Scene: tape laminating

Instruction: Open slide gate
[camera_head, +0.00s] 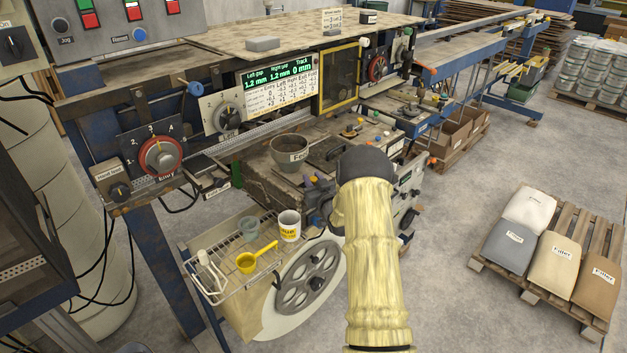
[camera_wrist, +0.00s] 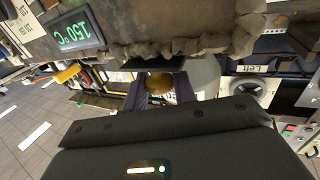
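My gripper (camera_wrist: 166,92) reaches in against the side of the machine, below a rough, crusted brown block (camera_wrist: 150,28). In the wrist view, a round brass-coloured knob (camera_wrist: 185,88) shows between or just beyond the purple-grey fingers. I cannot tell if the fingers touch it. In the head view, my gripper (camera_head: 318,200) is largely hidden by my yellow-sleeved arm and its dark wrist. I cannot pick out the slide gate with certainty; the knob may be part of it. A grey pot marked Feed (camera_head: 290,149) stands on the machine above.
A large reel (camera_head: 307,280) stands below. A pallet (camera_head: 545,290) with filler bags stands on the right, with bare floor between.

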